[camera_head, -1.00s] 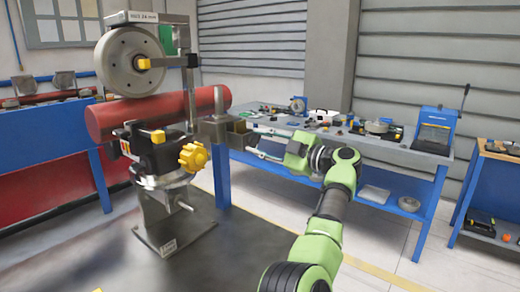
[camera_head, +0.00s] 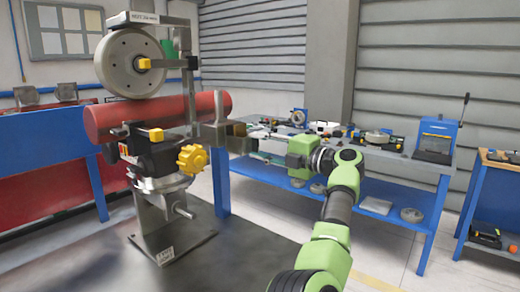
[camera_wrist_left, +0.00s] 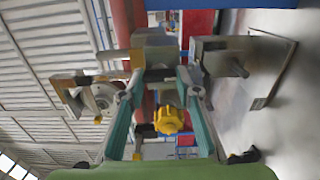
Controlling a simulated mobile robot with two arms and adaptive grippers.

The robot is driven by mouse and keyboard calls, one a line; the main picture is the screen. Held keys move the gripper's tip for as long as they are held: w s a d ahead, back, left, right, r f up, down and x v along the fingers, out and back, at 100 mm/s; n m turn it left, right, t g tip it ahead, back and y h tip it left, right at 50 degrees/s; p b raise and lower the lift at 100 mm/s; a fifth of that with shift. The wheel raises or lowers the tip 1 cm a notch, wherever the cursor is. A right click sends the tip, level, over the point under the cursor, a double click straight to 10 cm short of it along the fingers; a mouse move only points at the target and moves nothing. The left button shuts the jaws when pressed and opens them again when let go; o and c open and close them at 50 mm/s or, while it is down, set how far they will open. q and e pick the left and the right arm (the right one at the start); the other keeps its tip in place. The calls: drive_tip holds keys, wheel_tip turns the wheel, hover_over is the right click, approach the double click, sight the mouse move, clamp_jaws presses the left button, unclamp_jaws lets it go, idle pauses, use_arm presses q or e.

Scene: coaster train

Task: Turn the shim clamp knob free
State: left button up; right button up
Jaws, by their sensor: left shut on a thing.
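A yellow lobed knob (camera_head: 192,158) sits on the right side of the dark clamp body (camera_head: 155,153) on a grey stand. In the left wrist view the knob (camera_wrist_left: 171,119) shows between my finger lines, and nothing covers its face. My left gripper (camera_head: 250,146) is to the right of the knob in the head view. It appears shut on a grey-brown block (camera_head: 239,138) beside an upright bracket; its fingertips reach the block (camera_wrist_left: 154,54) in the left wrist view. The exact contact is too small to tell. My right gripper is out of view.
A red cylinder (camera_head: 110,118) lies behind the clamp, with a grey wheel (camera_head: 118,62) above it. A blue-legged bench (camera_head: 385,153) with tools stands behind my left arm. A blue press (camera_head: 436,136) stands on its right end. Open floor lies at front right.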

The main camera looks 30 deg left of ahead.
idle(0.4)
use_arm(q)
drive_tip(key=o, duration=1.1)
drive_tip(key=shift+d, duration=0.1)
drive_tip(key=d, duration=0.7)
drive_tip(key=shift+s+d, duration=0.15)
drive_tip(key=shift+s, duration=0.15)
